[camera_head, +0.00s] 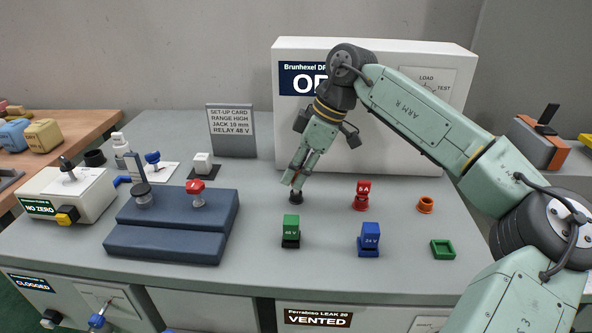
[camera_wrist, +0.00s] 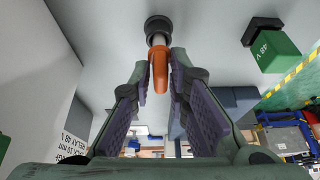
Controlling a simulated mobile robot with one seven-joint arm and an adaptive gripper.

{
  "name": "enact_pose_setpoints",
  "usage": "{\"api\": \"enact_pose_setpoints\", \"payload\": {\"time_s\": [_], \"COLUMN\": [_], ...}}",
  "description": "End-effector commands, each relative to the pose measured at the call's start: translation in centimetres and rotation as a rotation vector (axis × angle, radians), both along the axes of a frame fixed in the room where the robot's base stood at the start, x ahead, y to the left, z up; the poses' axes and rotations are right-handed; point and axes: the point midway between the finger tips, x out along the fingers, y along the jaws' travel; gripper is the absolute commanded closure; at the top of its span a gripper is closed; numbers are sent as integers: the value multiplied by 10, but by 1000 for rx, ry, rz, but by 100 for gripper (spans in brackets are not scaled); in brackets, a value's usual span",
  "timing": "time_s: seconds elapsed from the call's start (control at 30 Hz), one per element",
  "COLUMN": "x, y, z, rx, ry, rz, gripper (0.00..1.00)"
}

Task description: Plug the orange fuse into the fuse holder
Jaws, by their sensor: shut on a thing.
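The orange fuse (camera_wrist: 161,66) is between my fingers in the wrist view, with a pale metallic section beyond its orange body. That section meets, or lines up with, the dark round fuse holder (camera_wrist: 158,26); how deep it sits I cannot tell. In the head view my gripper (camera_head: 293,180) is low over the small black holder (camera_head: 296,198) on the grey bench, tilted, fingers pointing down. My fingers hide the fuse there. In the wrist view my gripper (camera_wrist: 161,80) is shut on the fuse.
Close by stand a green 48 V block (camera_head: 291,227), a blue 24 V block (camera_head: 370,238) and a red 5 A block (camera_head: 362,192). An orange ring socket (camera_head: 426,205) and green square socket (camera_head: 442,250) are at right. A white cabinet (camera_head: 420,150) rises behind.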

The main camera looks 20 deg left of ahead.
Motion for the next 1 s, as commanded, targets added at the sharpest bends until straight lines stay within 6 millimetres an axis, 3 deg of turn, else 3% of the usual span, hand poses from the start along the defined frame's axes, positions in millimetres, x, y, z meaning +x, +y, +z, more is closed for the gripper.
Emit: {"api": "enact_pose_setpoints", "payload": {"time_s": [0.77,0.8,1.0], "x": [0,0,0], "y": [0,0,0], "z": [-14,-14,-14], "rx": [0,0,0], "ry": [0,0,0], "rz": [1,1,1], "gripper": [100,82,68]}}
